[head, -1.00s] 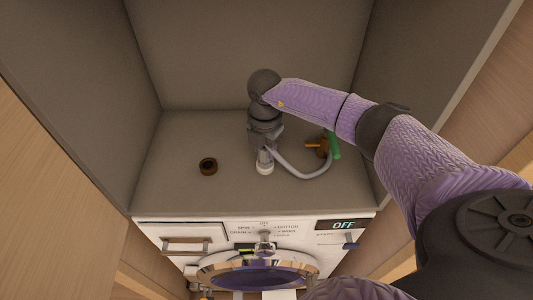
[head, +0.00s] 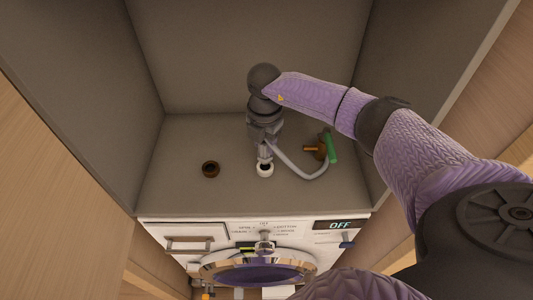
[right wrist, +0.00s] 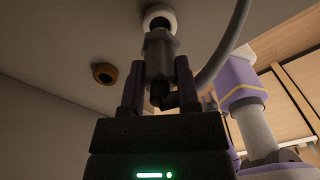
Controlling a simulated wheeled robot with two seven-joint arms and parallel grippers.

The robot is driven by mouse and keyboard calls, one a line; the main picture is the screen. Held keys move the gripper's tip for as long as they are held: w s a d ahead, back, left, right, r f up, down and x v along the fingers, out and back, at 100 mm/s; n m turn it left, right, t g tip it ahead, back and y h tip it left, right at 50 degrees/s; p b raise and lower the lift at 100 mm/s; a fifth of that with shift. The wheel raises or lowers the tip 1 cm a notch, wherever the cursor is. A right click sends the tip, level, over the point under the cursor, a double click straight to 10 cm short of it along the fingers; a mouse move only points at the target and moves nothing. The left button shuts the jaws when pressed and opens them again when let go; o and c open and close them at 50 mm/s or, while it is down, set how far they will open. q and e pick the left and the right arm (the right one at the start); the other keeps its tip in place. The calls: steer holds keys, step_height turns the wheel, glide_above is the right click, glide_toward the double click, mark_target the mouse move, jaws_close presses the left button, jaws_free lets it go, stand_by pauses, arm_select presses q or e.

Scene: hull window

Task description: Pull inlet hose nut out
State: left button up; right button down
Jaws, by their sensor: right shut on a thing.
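My right gripper (head: 264,136) points down over the top of the washing machine and is shut on the inlet hose nut (right wrist: 159,50), a grey faceted piece between its two fingers (right wrist: 158,75). The nut's lower end also shows in the head view (head: 264,153). The white ring-shaped inlet (head: 265,170) lies just beneath the nut, and its dark opening shows in the right wrist view (right wrist: 161,14). The nut appears clear of the ring by a small gap. The grey hose (head: 297,174) loops from the nut to the brass tap (head: 314,149) with a green handle. My left gripper is out of view.
Grey alcove walls (head: 250,50) enclose the back and sides. The machine's front panel (head: 215,230) reads OFF at its right. The surface left of the gripper is mostly clear.

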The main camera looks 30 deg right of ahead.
steer(key=shift+r+p, duration=0.5)
steer(key=shift+r, duration=0.25)
step_height(320, 180, up, 6)
steer(key=p, duration=0.5)
steer(key=shift+f, duration=0.25)
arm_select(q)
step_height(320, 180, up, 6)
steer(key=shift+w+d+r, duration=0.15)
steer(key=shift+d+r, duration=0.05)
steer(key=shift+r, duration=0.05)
arm_select(e)
steer(key=shift+f, duration=0.1)
